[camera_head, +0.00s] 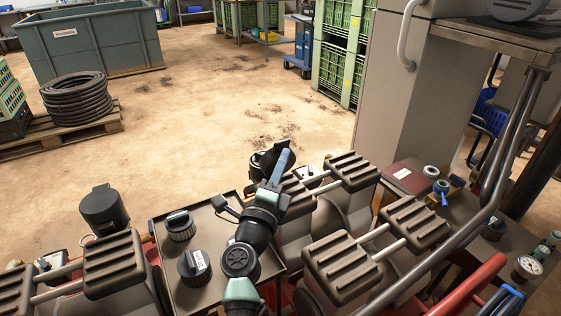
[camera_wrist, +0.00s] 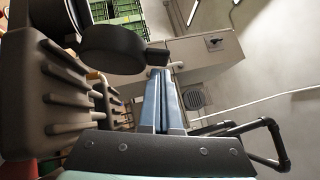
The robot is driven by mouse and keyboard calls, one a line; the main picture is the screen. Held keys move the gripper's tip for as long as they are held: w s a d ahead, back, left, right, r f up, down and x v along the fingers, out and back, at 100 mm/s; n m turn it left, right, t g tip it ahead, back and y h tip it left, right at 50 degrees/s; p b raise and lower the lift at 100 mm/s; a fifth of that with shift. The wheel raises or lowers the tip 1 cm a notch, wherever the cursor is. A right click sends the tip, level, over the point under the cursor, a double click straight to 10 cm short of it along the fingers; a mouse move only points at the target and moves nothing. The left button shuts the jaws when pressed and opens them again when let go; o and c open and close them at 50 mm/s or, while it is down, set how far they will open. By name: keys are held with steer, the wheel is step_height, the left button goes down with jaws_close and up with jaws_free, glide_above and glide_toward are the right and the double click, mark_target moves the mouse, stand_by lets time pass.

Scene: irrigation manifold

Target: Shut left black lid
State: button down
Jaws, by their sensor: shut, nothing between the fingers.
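A round black lid (camera_head: 104,207) stands at the left of the manifold in the head view, raised beside a pale ring-shaped opening. A second black lid (camera_head: 264,161) is near the middle, partly hidden behind my gripper (camera_head: 284,158). My gripper's blue fingers are shut together and empty, and point away from my body, close to this second lid. In the wrist view my gripper (camera_wrist: 158,74) shows at the centre, with a round black lid (camera_wrist: 112,50) and its small tab just to the left of the fingertips. I cannot tell whether they touch.
A grey tray (camera_head: 222,222) with black ribbed knobs (camera_head: 194,266) lies under my arm. Ribbed dark blocks (camera_head: 342,270) on pale rods stand at right, and similar ones (camera_head: 113,264) at left. A metal rail (camera_head: 497,150) crosses at right. Open floor lies beyond.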

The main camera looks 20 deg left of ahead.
steer(key=shift+w+a+r, duration=0.1)
steer(key=shift+w+a, duration=0.15)
steer(key=shift+a, duration=0.05)
steer(key=shift+r+p, duration=0.2)
steer(key=shift+p, duration=0.2)
